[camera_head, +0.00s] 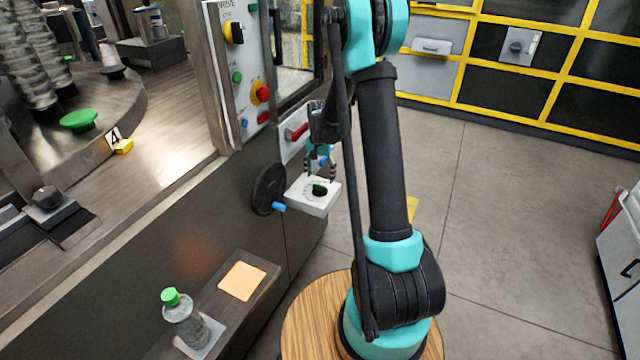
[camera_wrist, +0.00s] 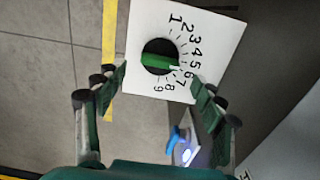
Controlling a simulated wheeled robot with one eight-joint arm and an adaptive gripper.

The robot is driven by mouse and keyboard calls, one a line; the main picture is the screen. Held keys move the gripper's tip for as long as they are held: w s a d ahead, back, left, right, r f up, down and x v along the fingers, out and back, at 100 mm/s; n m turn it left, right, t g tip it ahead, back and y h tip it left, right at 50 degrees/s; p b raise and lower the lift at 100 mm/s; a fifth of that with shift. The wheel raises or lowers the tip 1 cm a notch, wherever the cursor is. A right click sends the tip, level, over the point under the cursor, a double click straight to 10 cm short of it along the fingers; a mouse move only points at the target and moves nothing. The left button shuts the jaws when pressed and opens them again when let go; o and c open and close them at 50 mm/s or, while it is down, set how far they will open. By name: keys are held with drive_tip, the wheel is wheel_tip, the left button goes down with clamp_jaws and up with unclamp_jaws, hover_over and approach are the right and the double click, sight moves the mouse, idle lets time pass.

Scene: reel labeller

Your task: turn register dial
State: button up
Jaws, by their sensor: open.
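The register dial (camera_head: 319,189) is a black round knob with a green grip bar on a white plate (camera_head: 300,194) jutting from the machine's side. My gripper (camera_wrist: 158,83) is open and empty. Its two fingers are spread on either side of the plate's lower part, with the knob beyond and between them. No finger visibly touches the knob. In the head view my gripper (camera_head: 321,165) is just above the plate.
A black handwheel (camera_head: 266,185) with a blue handle (camera_head: 279,207) is close left of the plate. A control panel (camera_head: 240,75) with buttons rises above. Open floor is to the right.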

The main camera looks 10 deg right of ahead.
sight(320, 189)
drive_tip(key=shift+f, duration=2.1)
drive_tip(key=c, duration=1.2)
